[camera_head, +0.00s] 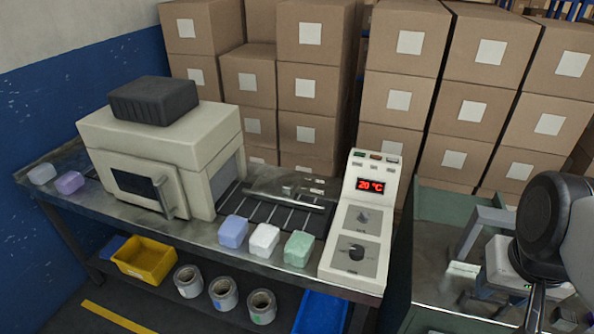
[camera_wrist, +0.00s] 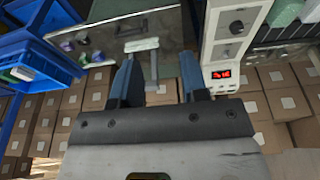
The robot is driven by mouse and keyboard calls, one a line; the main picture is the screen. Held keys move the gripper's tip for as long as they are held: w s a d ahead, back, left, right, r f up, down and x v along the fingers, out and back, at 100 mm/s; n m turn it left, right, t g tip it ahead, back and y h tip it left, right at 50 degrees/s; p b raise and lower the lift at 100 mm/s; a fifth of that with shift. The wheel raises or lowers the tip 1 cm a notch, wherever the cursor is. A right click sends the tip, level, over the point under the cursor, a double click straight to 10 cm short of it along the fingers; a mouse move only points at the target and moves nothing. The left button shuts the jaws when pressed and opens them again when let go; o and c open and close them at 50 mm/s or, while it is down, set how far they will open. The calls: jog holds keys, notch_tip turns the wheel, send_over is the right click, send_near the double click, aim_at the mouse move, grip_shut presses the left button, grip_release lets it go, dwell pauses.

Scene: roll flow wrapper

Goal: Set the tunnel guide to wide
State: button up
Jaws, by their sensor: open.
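The flow wrapper (camera_head: 160,150) stands on the long metal bench, with a dark tunnel opening on its right side. Beside the opening is a dark slatted bed (camera_head: 265,212) with a metal bar (camera_head: 285,197) along it, a small block and small white labels; this looks like the tunnel guide. I cannot read the labels or tell its setting. My gripper is far off to the right of it, low at the right edge of the head view. In the wrist view my gripper (camera_wrist: 157,80) has its fingers apart with nothing held; the guide is not clearly visible there.
The control panel (camera_head: 358,225) with knobs and a red "20 °C" display stands right of the bed. Blue, white and green blocks (camera_head: 264,240) sit in front of the bed. A grey metal bracket (camera_head: 482,228) stands on the right table. Stacked boxes (camera_head: 400,80) close off the back.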

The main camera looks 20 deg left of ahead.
jog(key=o, duration=0.3)
jog(key=shift+w, duration=0.1)
jog(key=shift+o, duration=0.2)
jog(key=w+a+r, duration=0.1)
jog(key=w+a, duration=0.3)
jog(key=w, duration=0.4)
jog(key=w+a+r, duration=0.1)
jog(key=w+a, duration=0.3)
jog(key=w, duration=0.4)
jog(key=g, duration=0.3)
send_over(288, 185)
jog(key=f, duration=2.2)
jog(key=shift+d+f, duration=0.1)
jog(key=shift+d, duration=0.2)
jog(key=shift+a+f, duration=0.35)
jog(key=shift+a, duration=0.05)
jog(key=shift+f, duration=0.1)
